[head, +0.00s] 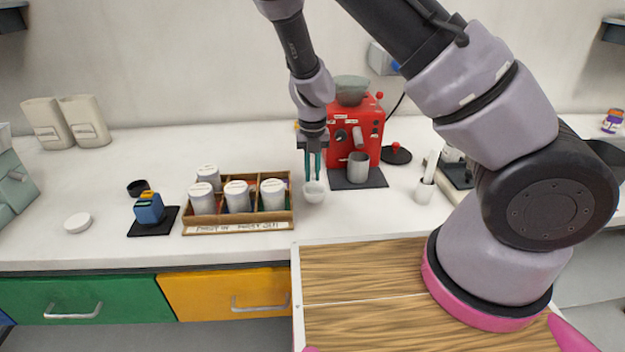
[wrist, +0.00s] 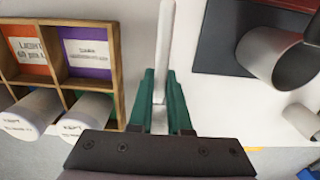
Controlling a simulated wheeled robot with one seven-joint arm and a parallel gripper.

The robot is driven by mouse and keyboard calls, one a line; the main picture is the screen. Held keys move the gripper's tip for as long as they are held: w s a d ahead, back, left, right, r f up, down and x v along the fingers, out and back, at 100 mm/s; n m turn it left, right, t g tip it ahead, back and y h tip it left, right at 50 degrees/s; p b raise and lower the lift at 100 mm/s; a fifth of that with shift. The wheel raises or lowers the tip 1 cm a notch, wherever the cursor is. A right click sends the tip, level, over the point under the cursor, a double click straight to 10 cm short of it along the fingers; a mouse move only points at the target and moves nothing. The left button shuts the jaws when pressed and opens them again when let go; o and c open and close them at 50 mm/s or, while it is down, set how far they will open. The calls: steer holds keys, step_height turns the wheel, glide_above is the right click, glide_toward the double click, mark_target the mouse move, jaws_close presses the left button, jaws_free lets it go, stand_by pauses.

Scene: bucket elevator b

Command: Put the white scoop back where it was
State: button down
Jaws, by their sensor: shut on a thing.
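My gripper (head: 314,172) points down in front of the red coffee machine, just right of the wooden organizer. In the wrist view the scoop's thin white handle (wrist: 164,45) runs up between the fingers. The bowl is close to the counter; I cannot tell whether it touches. The wooden organizer (head: 240,227) has several compartments, with white lidded canisters (head: 238,196) in some of them. It also shows at the left of the wrist view (wrist: 119,60).
The red coffee machine (head: 343,140) stands behind, with a grey cup (head: 358,168) on its black mat. A white holder (head: 424,192) with a white stick is to the right. Counter between organizer and mat is narrow.

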steer(key=shift+f, duration=1.2)
steer(key=shift+f, duration=0.1)
steer(key=c, duration=0.9)
jaws_free()
steer(key=shift+o, duration=0.2)
